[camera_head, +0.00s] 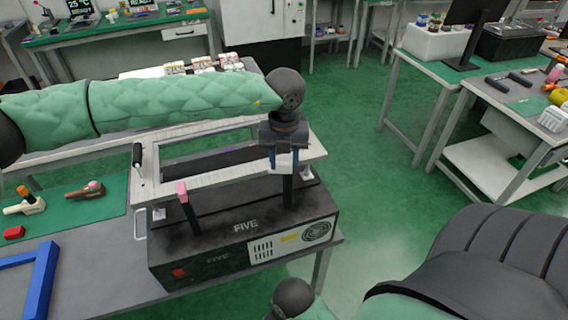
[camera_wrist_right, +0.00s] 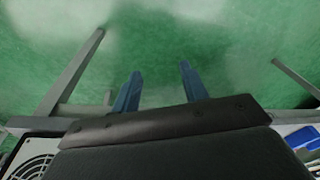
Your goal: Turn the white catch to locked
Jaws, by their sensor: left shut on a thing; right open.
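The black fixture box (camera_head: 205,242) marked FIVE stands on the table and carries a light metal frame (camera_head: 225,178) on dark posts. My left gripper (camera_head: 284,160) points down at the right end of this frame. It is shut on a small whitish piece there, which looks like the white catch. The fingers and wrist cover most of it, so I cannot tell which way it is turned. My right gripper (camera_wrist_right: 160,90) shows in the right wrist view with its two blue fingers apart and nothing between them, above the green floor.
A black-handled lever (camera_head: 137,155) and a pink-tipped lever (camera_head: 182,190) stand at the frame's left. A blue frame (camera_head: 42,282), a red block (camera_head: 14,232) and wooden-looking tools (camera_head: 27,204) lie on the left. Green floor is open right of the fixture.

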